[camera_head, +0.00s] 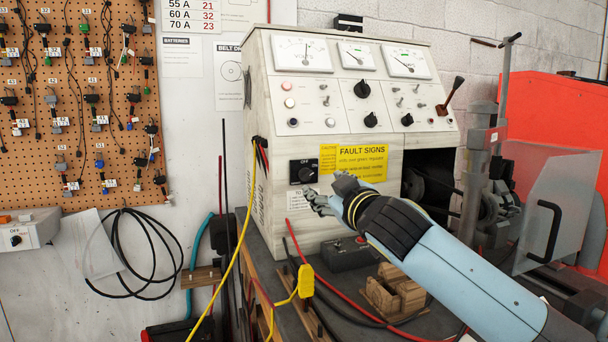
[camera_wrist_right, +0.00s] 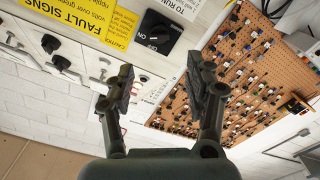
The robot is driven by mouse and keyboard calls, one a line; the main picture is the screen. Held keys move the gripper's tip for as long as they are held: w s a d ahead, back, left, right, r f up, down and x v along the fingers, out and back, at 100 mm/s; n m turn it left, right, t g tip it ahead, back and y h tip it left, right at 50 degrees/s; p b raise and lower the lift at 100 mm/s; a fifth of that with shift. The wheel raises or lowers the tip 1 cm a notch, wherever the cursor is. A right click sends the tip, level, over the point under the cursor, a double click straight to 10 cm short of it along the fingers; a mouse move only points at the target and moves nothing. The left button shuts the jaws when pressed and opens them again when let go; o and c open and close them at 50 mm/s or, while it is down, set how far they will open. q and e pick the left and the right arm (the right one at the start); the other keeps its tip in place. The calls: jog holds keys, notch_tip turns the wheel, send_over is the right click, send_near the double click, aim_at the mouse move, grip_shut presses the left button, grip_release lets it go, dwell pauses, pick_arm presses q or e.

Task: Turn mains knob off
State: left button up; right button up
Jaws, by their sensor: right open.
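The mains knob (camera_head: 306,174) is a black rotary knob on a black plate marked OFF and ON, on the front of the pale test bench (camera_head: 285,222). In the right wrist view the mains knob (camera_wrist_right: 157,32) appears upside down, beyond the fingertips and roughly between them. I cannot tell for certain which mark it points at. My right gripper (camera_head: 324,196) is in front of the panel, just below and right of the knob. In the wrist view the right gripper (camera_wrist_right: 160,70) has its fingers spread, with nothing between them. My left gripper is not in view.
A yellow FAULT SIGNS label (camera_head: 353,162) is right of the knob. A yellow cable (camera_head: 243,215) hangs to the left. Wooden blocks (camera_head: 394,291) and a dark box (camera_head: 350,253) sit on the bench top below.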

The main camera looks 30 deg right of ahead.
aim_at(307, 175)
jog(key=x, duration=0.9)
jog(key=shift+w+d, duration=0.1)
jog(key=shift+w, duration=0.45)
jog(key=c, duration=0.4)
grip_shut()
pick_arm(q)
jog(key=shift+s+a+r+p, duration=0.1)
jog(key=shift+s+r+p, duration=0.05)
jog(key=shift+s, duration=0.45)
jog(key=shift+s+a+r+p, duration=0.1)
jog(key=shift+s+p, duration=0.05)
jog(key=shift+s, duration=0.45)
